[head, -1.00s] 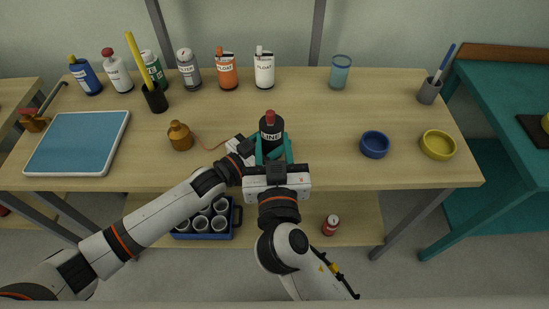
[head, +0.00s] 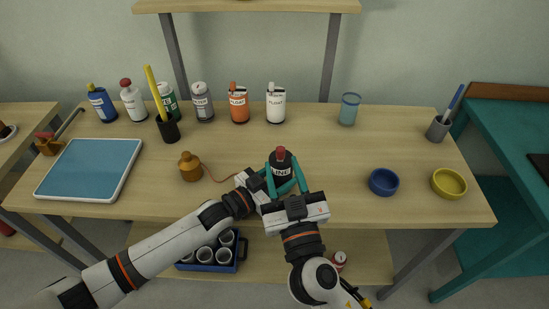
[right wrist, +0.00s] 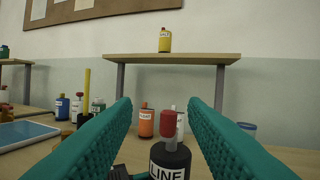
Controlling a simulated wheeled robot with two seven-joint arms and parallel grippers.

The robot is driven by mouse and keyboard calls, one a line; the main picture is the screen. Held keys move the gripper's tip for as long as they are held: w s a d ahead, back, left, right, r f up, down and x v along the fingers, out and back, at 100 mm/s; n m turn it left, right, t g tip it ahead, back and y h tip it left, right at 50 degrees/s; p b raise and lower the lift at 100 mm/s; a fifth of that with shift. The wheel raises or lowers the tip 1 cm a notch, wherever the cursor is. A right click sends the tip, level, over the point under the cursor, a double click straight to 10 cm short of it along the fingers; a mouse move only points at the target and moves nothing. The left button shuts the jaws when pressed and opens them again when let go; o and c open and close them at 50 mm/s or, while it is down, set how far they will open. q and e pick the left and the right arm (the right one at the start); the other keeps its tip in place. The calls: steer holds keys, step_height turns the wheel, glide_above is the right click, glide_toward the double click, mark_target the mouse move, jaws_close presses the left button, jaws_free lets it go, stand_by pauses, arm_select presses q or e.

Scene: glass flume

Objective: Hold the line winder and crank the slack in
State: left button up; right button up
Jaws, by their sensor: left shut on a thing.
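The line winder (head: 281,164), a black bottle-shaped body marked LINE with a red knob on top, stands upright near the table's front edge. It also shows in the right wrist view (right wrist: 170,160). My left gripper (head: 269,183) is shut on its lower left side; its fingertips are largely hidden. My right gripper (head: 285,178) is open, its teal fingers spread on both sides of the winder. In the right wrist view the red knob (right wrist: 168,124) shows between the fingers, apart from both. A thin brown line (head: 218,179) runs from a brass-coloured bottle (head: 190,167) toward the winder.
Several bottles, including an orange one (head: 239,103) and a white one (head: 276,104), stand along the back. A blue-topped tray (head: 90,168) lies left. A blue bowl (head: 383,182) and a yellow bowl (head: 449,183) stand right. The table between winder and blue bowl is clear.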

steer(key=w+n+g+y, duration=0.1)
steer(key=w+n+y, duration=0.3)
steer(key=y, duration=0.2)
steer(key=n+g+y, duration=0.6)
steer(key=n+g, duration=0.1)
steer(key=g, duration=0.7)
glide_toward(281, 149)
steer(key=f, duration=0.1)
steer(key=x, duration=1.2)
steer(key=shift+w+f+g, duration=0.15)
steer(key=shift+w+g, duration=0.05)
steer(key=shift+g, duration=0.2)
jaws_close()
steer(key=shift+t, duration=0.5)
